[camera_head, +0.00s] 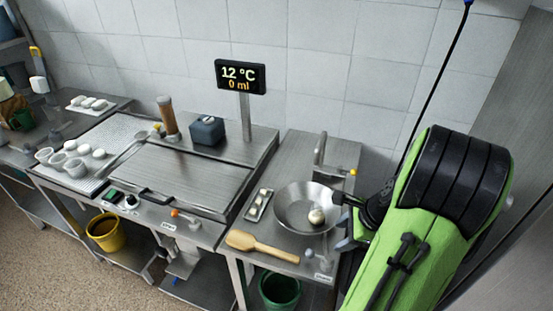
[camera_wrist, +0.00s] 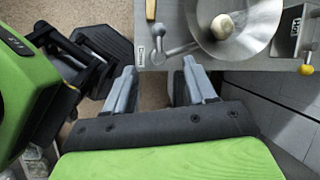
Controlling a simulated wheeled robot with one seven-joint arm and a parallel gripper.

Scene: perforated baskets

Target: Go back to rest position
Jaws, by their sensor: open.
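My gripper (camera_wrist: 160,73) shows in the wrist view with its two grey fingers spread apart and nothing between them. It hangs beside the front edge of the right-hand counter (camera_wrist: 172,22), with floor visible between and beyond the fingers. In the head view my green and black arm covers the right side, and the gripper (camera_head: 347,238) is partly hidden near the bowl's right side. A metal bowl (camera_head: 290,200) sits on that counter with a pale round item (camera_head: 316,217) inside it. I cannot tell whether the gripper touches the counter.
A flat griddle (camera_head: 190,180) lies left, under a display (camera_head: 240,77) reading 12 °C, 0 ml. A green bucket (camera_head: 280,288) and yellow bucket (camera_head: 106,232) stand below.

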